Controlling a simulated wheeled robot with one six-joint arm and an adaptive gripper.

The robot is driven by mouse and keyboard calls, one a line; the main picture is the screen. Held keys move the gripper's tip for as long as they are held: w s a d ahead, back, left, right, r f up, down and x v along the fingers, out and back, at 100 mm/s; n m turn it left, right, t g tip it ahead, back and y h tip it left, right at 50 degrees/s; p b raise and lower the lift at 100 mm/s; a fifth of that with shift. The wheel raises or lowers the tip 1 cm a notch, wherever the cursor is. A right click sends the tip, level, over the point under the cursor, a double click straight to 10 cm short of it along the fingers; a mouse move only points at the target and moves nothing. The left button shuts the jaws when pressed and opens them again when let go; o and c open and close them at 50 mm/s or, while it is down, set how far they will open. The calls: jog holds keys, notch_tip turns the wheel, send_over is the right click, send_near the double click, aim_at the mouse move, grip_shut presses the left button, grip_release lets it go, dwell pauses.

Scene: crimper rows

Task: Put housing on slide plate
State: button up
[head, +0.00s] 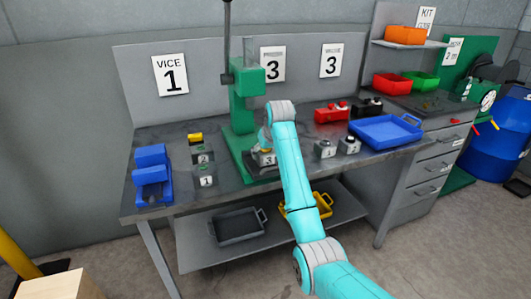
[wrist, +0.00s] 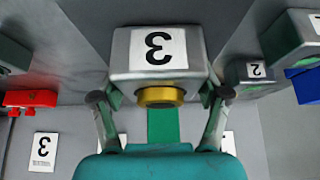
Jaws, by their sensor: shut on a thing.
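A grey housing (wrist: 160,48) with a "3" label and a brass ring (wrist: 160,97) fills the middle of the wrist view. It also shows in the head view (head: 264,160), low at the foot of the green press (head: 243,105). My gripper (wrist: 160,96) has one finger on each side of the housing and is shut on it. In the head view my arm partly covers the gripper and the housing. The press's green base (head: 232,155) lies under or just beside the housing. I cannot make out the slide plate's edges or whether the housing touches it.
Left on the bench (head: 140,205) are a blue vice (head: 152,172) and small blocks labelled 2 (head: 204,158) and 1 (head: 206,181). Right are two grey blocks (head: 324,149) (head: 349,145), a red fixture (head: 331,112) and a blue tray (head: 408,120). The press column stands close behind my gripper.

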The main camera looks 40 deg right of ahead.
jog(key=o, duration=1.8)
jog(key=shift+f, duration=0.15)
jog(key=shift+s+r, duration=0.1)
jog(key=shift+r, duration=0.35)
jog(key=v, duration=1.1)
jog(key=shift+s+r, duration=0.15)
jog(key=shift+a, duration=0.15)
